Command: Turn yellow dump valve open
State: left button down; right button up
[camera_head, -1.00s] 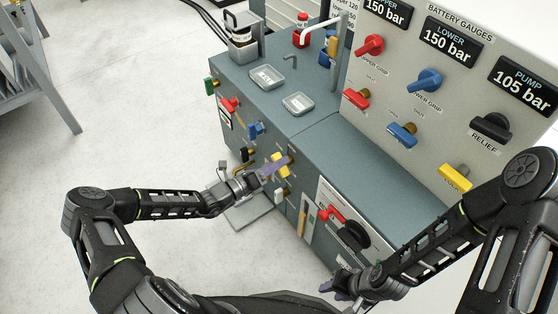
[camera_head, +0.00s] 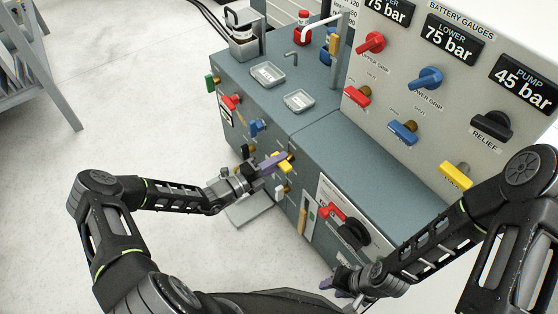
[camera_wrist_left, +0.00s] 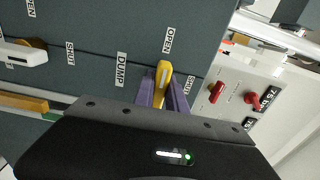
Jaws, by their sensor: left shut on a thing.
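The yellow dump valve handle (camera_head: 284,164) is on the front face of the grey-green console, partly hidden by my left gripper (camera_head: 271,163). In the left wrist view, the yellow handle (camera_wrist_left: 163,76) lies between the purple fingers of my left gripper (camera_wrist_left: 163,92), which is shut on it. The handle's tip points toward the OPEN label (camera_wrist_left: 168,40); a SHUT label (camera_wrist_left: 189,86) is to its right and the DUMP label (camera_wrist_left: 122,69) to its left. My right gripper (camera_head: 337,283) is low near the console's front, its finger opening unclear.
A red handle (camera_head: 332,211) sits on a white panel to the right. The gauges read LOWER 75 bar (camera_head: 453,39) and PUMP 45 bar (camera_head: 525,88).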

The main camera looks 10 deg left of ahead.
dwell(0.4)
pick_arm(q)
jog(key=c, duration=1.4)
grip_release()
jog(key=shift+o, duration=0.2)
jog(key=v, duration=0.7)
jog(key=shift+s+a+p, duration=0.25)
jog(key=shift+s+p, duration=0.05)
jog(key=shift+p, duration=0.15)
